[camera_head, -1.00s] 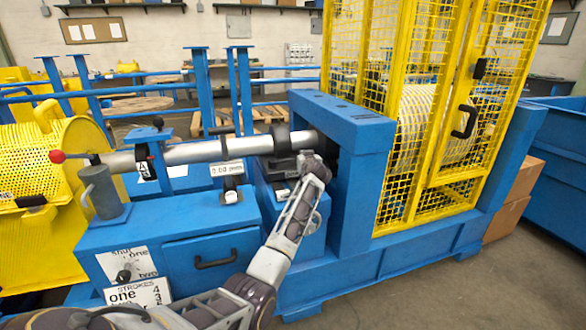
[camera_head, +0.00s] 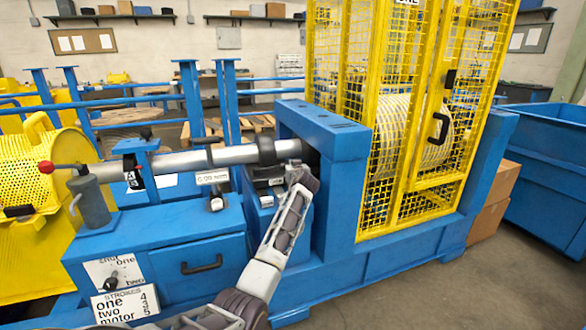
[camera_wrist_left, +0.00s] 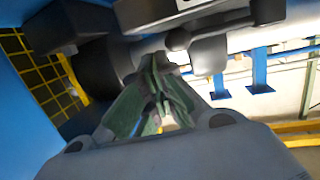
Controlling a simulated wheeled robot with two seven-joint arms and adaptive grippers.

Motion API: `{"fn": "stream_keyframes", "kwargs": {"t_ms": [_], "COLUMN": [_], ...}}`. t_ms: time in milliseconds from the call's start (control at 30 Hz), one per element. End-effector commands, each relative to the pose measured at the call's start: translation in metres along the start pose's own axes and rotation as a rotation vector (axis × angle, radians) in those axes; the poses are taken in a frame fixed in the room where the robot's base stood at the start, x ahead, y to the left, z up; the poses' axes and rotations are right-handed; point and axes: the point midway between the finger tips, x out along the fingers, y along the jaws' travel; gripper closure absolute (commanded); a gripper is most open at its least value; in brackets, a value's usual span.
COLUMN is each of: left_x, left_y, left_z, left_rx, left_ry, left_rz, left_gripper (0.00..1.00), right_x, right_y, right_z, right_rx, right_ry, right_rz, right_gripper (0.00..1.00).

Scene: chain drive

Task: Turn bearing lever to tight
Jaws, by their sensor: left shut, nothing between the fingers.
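My left gripper (camera_head: 300,170) is at the right of this bearing, close in front of the frame opening. In the left wrist view, its green-grey fingers (camera_wrist_left: 160,66) are shut with nothing between them. A dark rod with a rounded knob (camera_wrist_left: 178,40) shows just beyond the fingertips, beside the dark bearing parts. It looks like the bearing lever, but whether the fingers touch it I cannot tell. Its tight or loose setting cannot be read. My right gripper is not in view.
The blue frame (camera_head: 340,135) stands right beside my left gripper. A yellow mesh cage (camera_head: 400,195) rises to its right. A small plate with a number (camera_head: 212,177) and a red-knobbed lever (camera_head: 46,167) are to the left. Open floor is at front right.

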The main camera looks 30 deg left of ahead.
Motion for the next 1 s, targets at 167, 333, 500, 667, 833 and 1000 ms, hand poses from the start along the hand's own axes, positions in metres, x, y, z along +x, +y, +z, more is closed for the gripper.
{"fn": "stream_keyframes", "kwargs": {"t_ms": [167, 333, 500, 667, 833, 1000], "left_x": [-0.009, -0.018, -0.031, -0.050, -0.072, -0.087], "left_y": [0.004, 0.008, 0.013, 0.020, 0.028, 0.034], "left_z": [-0.001, -0.001, -0.001, -0.002, -0.002, -0.002], "left_rx": [0.000, 0.000, -0.001, -0.002, -0.002, -0.001], "left_ry": [0.001, 0.000, 0.000, -0.001, 0.000, 0.000], "left_rz": [0.001, 0.001, 0.002, 0.002, 0.002, 0.001], "left_gripper": [1.00, 1.00, 1.00, 1.00, 1.00, 1.00], "right_x": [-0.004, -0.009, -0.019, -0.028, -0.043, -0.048], "right_y": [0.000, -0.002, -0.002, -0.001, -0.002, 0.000], "right_z": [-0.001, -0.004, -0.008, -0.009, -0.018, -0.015], "right_rx": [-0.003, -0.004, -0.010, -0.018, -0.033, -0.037], "right_ry": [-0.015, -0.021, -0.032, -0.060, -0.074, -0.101], "right_rz": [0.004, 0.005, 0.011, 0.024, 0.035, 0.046], "right_gripper": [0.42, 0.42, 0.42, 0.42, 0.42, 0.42]}}
